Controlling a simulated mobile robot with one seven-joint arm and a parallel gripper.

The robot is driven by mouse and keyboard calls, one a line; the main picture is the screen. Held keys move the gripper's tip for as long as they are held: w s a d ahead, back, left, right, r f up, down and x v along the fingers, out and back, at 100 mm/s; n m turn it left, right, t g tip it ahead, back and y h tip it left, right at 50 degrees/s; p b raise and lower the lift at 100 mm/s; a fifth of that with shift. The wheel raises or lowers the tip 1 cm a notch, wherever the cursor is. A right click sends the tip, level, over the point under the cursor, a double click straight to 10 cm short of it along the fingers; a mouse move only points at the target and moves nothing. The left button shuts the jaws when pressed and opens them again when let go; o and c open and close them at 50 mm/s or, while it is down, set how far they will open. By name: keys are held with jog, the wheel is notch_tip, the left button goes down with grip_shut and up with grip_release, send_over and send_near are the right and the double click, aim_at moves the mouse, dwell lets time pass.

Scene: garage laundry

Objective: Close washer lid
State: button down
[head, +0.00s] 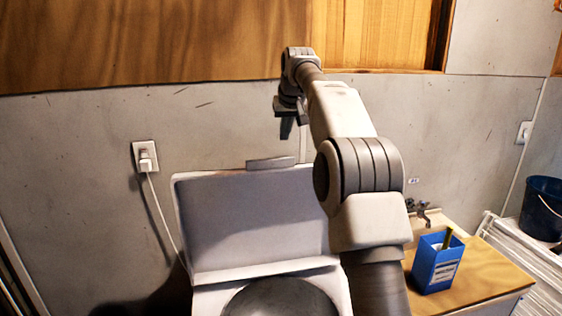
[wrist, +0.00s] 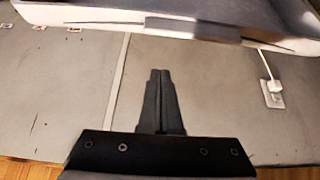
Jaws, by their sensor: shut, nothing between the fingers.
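The washer lid (head: 255,222) stands open and upright, leaning toward the wall, in the head view. Below it is the washer's top opening (head: 283,298) with a dark round drum. My gripper (head: 287,130) is above the lid's top edge, near the wall and apart from the lid. In the wrist view the lid's edge with its handle tab (wrist: 192,30) runs across the top. My gripper's fingers (wrist: 159,75) are closed together and empty, with the grey wall behind them. My arm hides the lid's right edge in the head view.
A wall outlet (head: 146,157) with a plugged white cord is left of the washer. At the right, a blue box (head: 437,262) stands on a wooden counter (head: 490,270) near a tap (head: 421,212). A dark bucket (head: 541,208) is farther right. Wooden panels cover the upper wall.

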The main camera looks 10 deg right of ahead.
aim_at(285, 164)
jog(key=w+f, duration=0.1)
jog(key=w+d+f, duration=0.1)
jog(key=w, duration=0.1)
jog(key=shift+w+d+f, duration=0.1)
jog(key=shift+w+f, duration=0.05)
jog(key=shift+w, duration=0.05)
jog(key=shift+w+f+b, duration=0.25)
jog(key=shift+f, duration=1.25)
jog(key=shift+w+f+b, duration=0.2)
jog(key=shift+w+f, duration=0.1)
jog(key=shift+f, duration=1.2)
jog(key=shift+w+f+b, duration=0.25)
jog(key=shift+f, duration=1.25)
jog(key=shift+s+f, duration=0.1)
jog(key=shift+s, duration=0.05)
